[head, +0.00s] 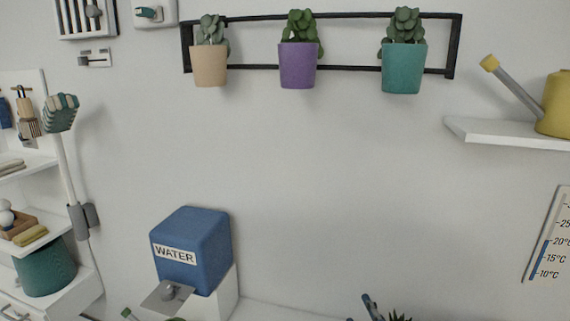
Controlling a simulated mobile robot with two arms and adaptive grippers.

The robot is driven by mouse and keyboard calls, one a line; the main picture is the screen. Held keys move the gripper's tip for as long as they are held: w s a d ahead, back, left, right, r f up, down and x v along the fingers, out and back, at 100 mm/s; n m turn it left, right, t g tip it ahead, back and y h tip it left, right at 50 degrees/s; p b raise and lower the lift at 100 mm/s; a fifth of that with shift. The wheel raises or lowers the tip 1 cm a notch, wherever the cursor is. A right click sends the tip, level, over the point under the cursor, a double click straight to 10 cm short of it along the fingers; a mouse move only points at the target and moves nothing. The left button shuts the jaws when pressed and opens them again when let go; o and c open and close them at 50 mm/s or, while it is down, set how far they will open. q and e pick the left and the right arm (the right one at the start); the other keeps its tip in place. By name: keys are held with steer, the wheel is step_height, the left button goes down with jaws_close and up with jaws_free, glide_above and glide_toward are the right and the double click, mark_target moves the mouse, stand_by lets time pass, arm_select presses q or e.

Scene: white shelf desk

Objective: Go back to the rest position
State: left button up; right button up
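Neither of my grippers shows in the head view. The view looks at a pale wall above a white desk surface (275,312), of which only a strip shows at the bottom edge.
Potted plants in beige (210,67), purple (297,66) and teal (403,69) hang on a black wall rack. A yellow watering can (557,105) stands on a right shelf (510,134). Loaded shelves (30,170) fill the left. Dark, cut-off items (371,307) show at the bottom.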

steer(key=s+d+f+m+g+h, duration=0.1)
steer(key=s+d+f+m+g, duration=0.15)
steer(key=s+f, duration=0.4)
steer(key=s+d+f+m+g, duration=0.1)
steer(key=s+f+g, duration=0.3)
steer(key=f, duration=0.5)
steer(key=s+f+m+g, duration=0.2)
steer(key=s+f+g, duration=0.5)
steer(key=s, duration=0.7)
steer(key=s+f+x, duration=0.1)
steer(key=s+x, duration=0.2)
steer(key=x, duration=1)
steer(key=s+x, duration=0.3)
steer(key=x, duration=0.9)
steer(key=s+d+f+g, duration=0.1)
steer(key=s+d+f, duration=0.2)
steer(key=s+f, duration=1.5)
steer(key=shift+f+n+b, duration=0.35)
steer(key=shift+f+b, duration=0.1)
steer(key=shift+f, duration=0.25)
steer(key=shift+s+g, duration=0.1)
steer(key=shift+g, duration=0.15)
